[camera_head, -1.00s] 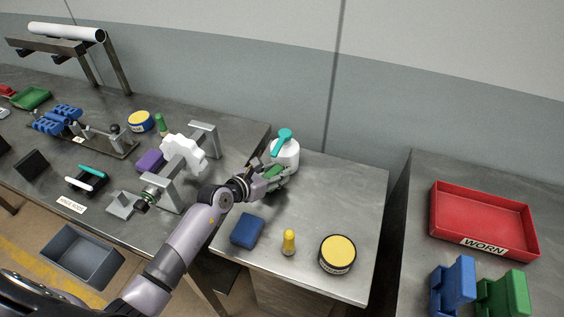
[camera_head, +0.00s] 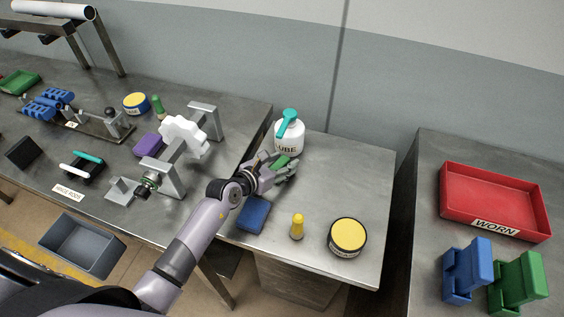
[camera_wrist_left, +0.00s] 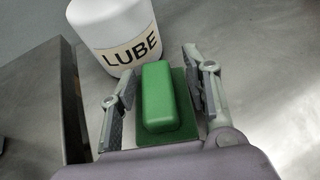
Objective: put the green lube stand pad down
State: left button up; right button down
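The green pad (camera_wrist_left: 166,98) lies between the two fingers of my left gripper (camera_wrist_left: 160,88). It has a raised bright green block on a flat darker green base. In the head view the pad (camera_head: 281,162) shows partly, with the gripper (camera_head: 283,168) around it. The fingers look closed on the base, though the contact on the left side is hard to make out. They are over the small metal table, just in front of the white LUBE bottle (camera_head: 288,137) with its teal pump top. The gap between pad and tabletop cannot be judged. My right gripper is not in view.
A blue pad (camera_head: 253,214), a yellow-topped small bottle (camera_head: 297,227) and a yellow-lidded tin (camera_head: 347,237) stand on the small table (camera_head: 372,180). Its right part behind the tin is clear. A red WORN tray (camera_head: 495,200) is on the right table.

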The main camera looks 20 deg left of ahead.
pick_arm(q)
jog(key=shift+o, duration=1.2)
jog(key=shift+r, duration=0.1)
jog(key=shift+r, duration=0.2)
jog(key=shift+s+a, duration=0.15)
jog(key=shift+s, duration=0.15)
jog(key=v, duration=1)
jog(key=shift+s+a+b, duration=0.1)
jog(key=shift+s+b, duration=0.15)
jog(key=shift+b, duration=0.05)
jog(key=shift+s+a+r, duration=0.15)
jog(key=shift+s+r, duration=0.15)
jog(key=shift+s, duration=0.1)
